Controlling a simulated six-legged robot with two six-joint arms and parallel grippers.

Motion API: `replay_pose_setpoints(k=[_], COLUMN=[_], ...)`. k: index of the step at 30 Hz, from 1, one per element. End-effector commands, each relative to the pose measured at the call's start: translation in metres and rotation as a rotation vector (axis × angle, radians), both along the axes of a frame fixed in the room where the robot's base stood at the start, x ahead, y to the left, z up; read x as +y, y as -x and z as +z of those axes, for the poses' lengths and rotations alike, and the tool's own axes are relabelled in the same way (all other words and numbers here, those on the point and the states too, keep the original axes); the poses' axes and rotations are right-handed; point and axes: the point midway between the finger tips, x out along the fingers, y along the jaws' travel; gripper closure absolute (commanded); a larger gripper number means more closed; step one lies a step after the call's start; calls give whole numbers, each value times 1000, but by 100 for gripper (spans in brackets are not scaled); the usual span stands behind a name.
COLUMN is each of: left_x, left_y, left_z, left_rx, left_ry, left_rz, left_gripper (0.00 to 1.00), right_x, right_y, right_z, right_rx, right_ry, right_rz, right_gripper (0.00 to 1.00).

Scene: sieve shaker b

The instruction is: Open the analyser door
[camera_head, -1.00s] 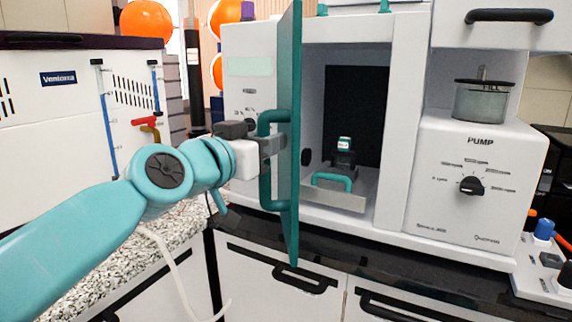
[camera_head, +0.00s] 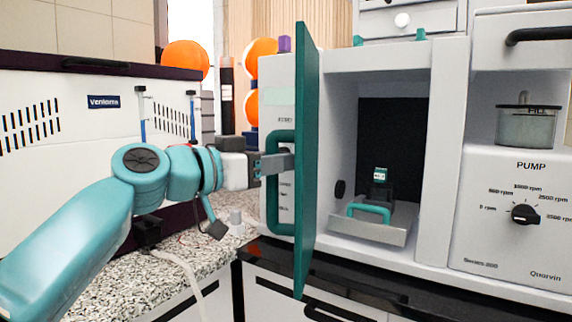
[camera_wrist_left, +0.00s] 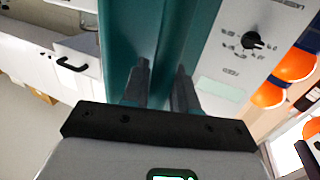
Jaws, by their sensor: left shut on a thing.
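The analyser door (camera_head: 307,150) is a teal panel swung wide open, seen nearly edge-on in the head view. Its teal bar handle (camera_head: 274,215) is on the side facing my left arm. My left gripper (camera_head: 280,164) is shut on the handle. The left wrist view also shows its two fingers (camera_wrist_left: 158,90) on either side of the teal bar. The analyser (camera_head: 446,130) is a white cabinet with its chamber open to view. Inside are a tray with a teal handle (camera_head: 369,211) and a small dark holder with a teal-and-white top (camera_head: 380,182). My right gripper is out of view.
A white pump unit (camera_head: 520,215) with a dial stands to the right of the chamber. A white Ventorra machine (camera_head: 60,125) stands at the left on a speckled counter (camera_head: 130,285). Orange balls (camera_head: 186,60) are behind. Drawers are below the analyser.

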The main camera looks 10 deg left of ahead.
Motion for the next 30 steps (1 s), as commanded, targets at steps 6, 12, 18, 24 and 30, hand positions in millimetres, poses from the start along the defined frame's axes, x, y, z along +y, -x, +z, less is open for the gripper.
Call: replay_pose_setpoints(k=[6,12,18,24,30], left_x=[26,53,70,78,80], left_y=[-10,-20,-28,-32,-33], left_z=[3,5,1,-1,-3], left_rx=[9,7,-1,-4,-3], left_ry=[-1,-1,0,-1,-2], left_rz=[-112,-243,-271,-271,-270], left_gripper=[100,100,100,100,100], right_x=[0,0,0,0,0], right_y=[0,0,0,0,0], right_z=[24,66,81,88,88], right_rx=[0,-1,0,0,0], right_ry=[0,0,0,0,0], right_rz=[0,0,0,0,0], right_gripper=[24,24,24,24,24])
